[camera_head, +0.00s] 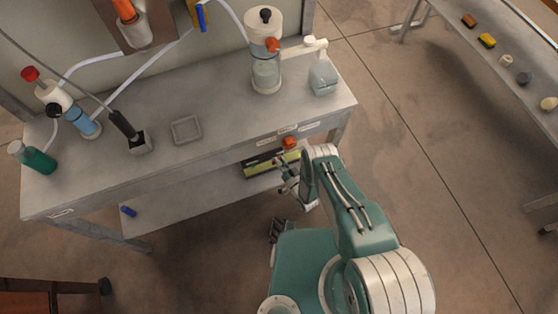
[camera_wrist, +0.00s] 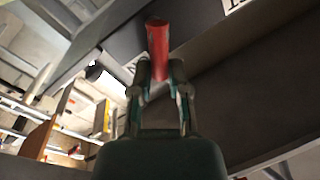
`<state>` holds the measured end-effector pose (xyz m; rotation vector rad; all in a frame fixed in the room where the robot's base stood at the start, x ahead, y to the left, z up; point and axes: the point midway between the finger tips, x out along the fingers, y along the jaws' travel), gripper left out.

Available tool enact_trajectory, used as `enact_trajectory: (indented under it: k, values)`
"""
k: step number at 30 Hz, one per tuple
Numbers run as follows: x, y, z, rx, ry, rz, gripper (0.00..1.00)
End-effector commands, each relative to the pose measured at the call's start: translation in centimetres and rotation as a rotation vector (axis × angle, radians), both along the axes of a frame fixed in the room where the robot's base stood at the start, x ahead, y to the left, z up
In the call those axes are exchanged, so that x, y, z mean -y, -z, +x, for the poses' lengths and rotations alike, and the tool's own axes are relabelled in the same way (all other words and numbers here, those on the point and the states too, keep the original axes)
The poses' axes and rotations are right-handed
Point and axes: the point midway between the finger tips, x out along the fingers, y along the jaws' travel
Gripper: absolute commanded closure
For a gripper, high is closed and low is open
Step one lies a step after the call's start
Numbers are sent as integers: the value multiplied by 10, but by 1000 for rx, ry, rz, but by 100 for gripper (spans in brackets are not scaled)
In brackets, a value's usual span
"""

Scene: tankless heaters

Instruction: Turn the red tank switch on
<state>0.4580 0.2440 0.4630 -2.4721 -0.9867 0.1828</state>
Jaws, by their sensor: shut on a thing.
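The red switch (camera_wrist: 157,42) is a red bar in the wrist view, standing out beyond my fingertips against a dark grey surface. My gripper (camera_wrist: 159,72) is shut on its near end, with one finger on each side. In the head view an orange-red knob (camera_head: 289,143) shows at the front edge of the grey workbench (camera_head: 215,160), close to my gripper (camera_head: 283,172). My arm partly covers this area, so the contact is not clear from there. White labels (camera_head: 284,129) sit on the bench front by the knob.
A black and yellow box (camera_head: 262,164) lies below. Open floor (camera_head: 410,150) lies to the right.

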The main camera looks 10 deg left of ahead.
Motion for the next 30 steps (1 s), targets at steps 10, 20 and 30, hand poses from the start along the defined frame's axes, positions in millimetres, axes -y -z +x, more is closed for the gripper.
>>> enact_trajectory:
  k: [10,20,30]
  values:
    - [0,0,1,0,2,-3,43]
    - [2,0,-1,1,2,-2,43]
    - [37,4,-38,-4,4,-3,43]
